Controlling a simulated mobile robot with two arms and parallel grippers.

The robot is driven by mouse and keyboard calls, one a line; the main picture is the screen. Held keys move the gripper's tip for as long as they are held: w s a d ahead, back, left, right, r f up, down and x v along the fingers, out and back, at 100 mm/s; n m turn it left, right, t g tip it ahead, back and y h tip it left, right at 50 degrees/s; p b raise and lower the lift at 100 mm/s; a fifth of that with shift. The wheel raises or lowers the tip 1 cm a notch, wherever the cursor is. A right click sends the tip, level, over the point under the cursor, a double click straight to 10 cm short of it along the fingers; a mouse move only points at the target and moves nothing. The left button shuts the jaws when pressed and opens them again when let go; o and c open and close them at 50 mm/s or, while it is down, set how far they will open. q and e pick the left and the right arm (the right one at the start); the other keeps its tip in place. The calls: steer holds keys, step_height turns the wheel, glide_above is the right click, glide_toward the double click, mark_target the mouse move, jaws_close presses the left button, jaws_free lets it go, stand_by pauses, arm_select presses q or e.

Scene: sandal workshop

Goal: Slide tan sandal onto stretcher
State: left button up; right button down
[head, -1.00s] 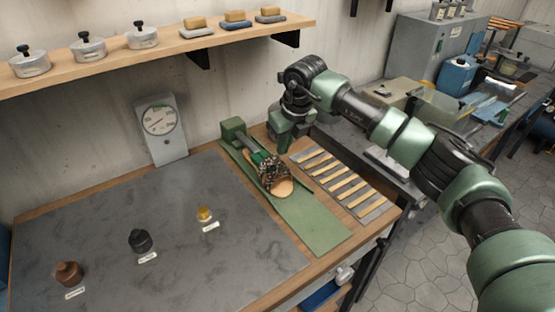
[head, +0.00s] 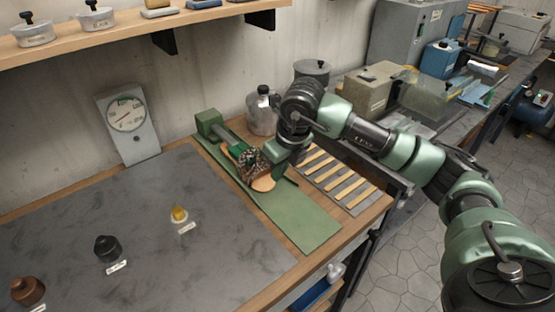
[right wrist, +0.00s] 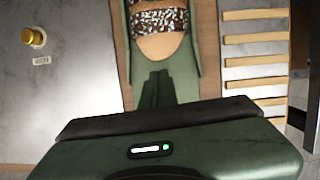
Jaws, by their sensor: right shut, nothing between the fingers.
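The tan sandal (head: 262,183), with a black-and-white patterned strap, lies on the green stretcher (head: 300,218). Its strap sits around or against the stretcher's green form; I cannot tell how far on it is. The right wrist view shows the sandal's rounded tan end (right wrist: 158,46) and strap at the top, above the stretcher's bare green bed (right wrist: 187,85). My right gripper (head: 272,164) is low beside the sandal's strap and partly hides it. It is shut and empty; whether it touches the sandal is unclear. My left gripper is not in view.
A slatted rack (head: 338,180) lies right of the stretcher. A silver bottle (head: 262,118) stands behind. A dial gauge (head: 128,120) stands at the back left. A shelf (head: 130,35) overhangs.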

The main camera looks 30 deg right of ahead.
mark_target(259, 168)
steer(key=x, duration=0.3)
steer(key=shift+f+p, duration=0.4)
steer(key=shift+w+a+f+p, duration=0.15)
steer(key=shift+w+p, duration=0.25)
steer(key=shift+w, duration=0.7)
steer(key=shift+w+a+f+p, duration=0.1)
steer(key=shift+w+a+p, duration=0.25)
steer(key=shift+w, duration=0.7)
steer(key=shift+d, duration=0.1)
steer(key=shift+w+a+b, duration=0.15)
steer(key=shift+w+b, duration=0.3)
steer(key=shift+w, duration=0.15)
steer(key=shift+w+a+b, duration=0.15)
steer(key=shift+w+b, duration=0.3)
steer(key=shift+w, duration=0.15)
steer(key=shift+w+r, duration=0.15)
steer(key=shift+r, duration=0.15)
steer(key=shift+d, duration=0.1)
